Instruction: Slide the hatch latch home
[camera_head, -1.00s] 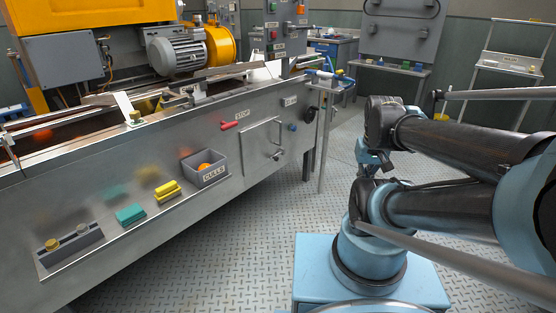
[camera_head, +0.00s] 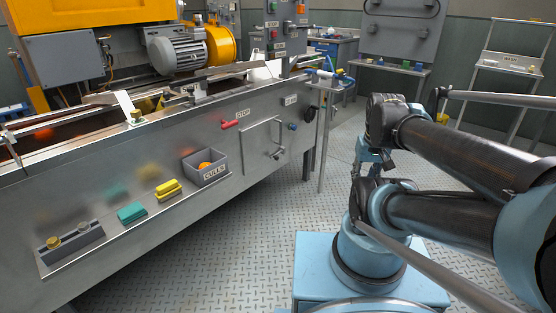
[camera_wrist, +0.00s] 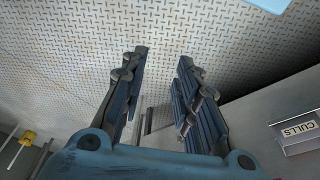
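The hatch (camera_head: 260,146) is a square panel on the front of the steel machine, left of my arm in the head view. A small metal latch or handle (camera_head: 278,152) shows at its right edge. Its exact position is too small to tell. My gripper (camera_wrist: 163,57) is open and empty in the wrist view, with its two fingers apart above the patterned floor. In the head view the gripper is mostly hidden by my arm, and it is well to the right of the hatch. The hatch and latch are not clearly visible in the wrist view.
A red STOP handle (camera_head: 229,124) projects above the hatch. The floor (camera_head: 250,230) between machine and arm is clear.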

